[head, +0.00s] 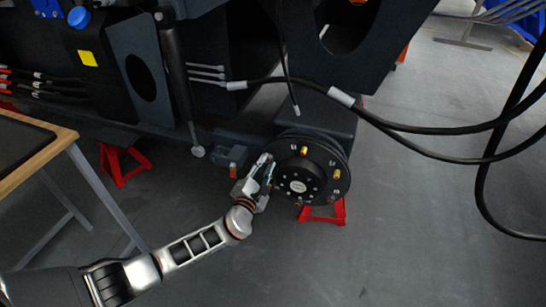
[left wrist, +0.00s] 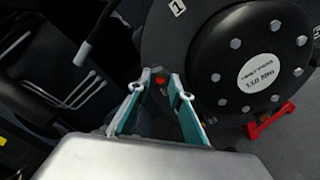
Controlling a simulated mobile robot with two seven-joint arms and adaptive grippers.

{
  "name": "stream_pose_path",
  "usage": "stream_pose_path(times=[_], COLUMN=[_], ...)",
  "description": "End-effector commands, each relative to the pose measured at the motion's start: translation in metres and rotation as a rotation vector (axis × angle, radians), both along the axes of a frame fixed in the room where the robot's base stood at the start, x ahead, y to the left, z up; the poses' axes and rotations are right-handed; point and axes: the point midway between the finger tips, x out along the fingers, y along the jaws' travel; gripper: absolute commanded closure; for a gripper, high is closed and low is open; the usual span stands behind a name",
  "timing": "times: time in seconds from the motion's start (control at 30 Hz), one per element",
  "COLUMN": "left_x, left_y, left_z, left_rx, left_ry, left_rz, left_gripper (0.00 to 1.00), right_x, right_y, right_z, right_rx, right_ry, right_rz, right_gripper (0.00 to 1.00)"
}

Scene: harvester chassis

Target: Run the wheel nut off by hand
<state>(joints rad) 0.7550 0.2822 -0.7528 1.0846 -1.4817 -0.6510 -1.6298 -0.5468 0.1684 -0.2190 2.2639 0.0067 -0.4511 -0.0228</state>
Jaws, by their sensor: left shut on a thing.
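The black wheel hub (head: 318,160) stands at the centre of the head view, with a raised round cap carrying a white label (left wrist: 258,75). A brass-coloured wheel nut (head: 304,151) sits at the hub's top and another (head: 337,174) at its right; more show lower on the rim. My left gripper (head: 268,165) reaches the hub's left edge. In the left wrist view its teal-lined fingers (left wrist: 161,91) are around a wheel nut with a red end (left wrist: 160,79), shut on it at the hub face. The fingers partly hide this nut. My right gripper is not in view.
A red stand (head: 338,212) is below the hub, and another (head: 122,165) is further left. Black hoses (head: 420,128) hang across the right and above the hub. A wood-edged table (head: 50,150) is at the left. The grey floor in front is clear.

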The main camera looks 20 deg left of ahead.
Motion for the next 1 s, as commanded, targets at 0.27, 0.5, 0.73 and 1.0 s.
stream_pose_path(times=[0.27,0.5,0.73,1.0], left_x=[-0.004,-0.003,-0.002,-0.001], left_y=[-0.002,-0.002,-0.001,-0.001], left_z=[-0.008,-0.005,-0.003,-0.002], left_rx=[-0.350,-0.350,-0.348,-0.347], left_ry=[0.022,0.019,0.016,0.014], left_rz=[-0.001,-0.002,-0.002,-0.001], left_gripper=[1.00,0.69,0.60,0.68], right_x=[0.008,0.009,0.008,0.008], right_y=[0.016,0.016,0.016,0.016], right_z=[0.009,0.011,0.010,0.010], right_rx=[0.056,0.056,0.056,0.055], right_ry=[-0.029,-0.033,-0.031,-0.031], right_rz=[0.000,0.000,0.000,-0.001], right_gripper=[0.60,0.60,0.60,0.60])
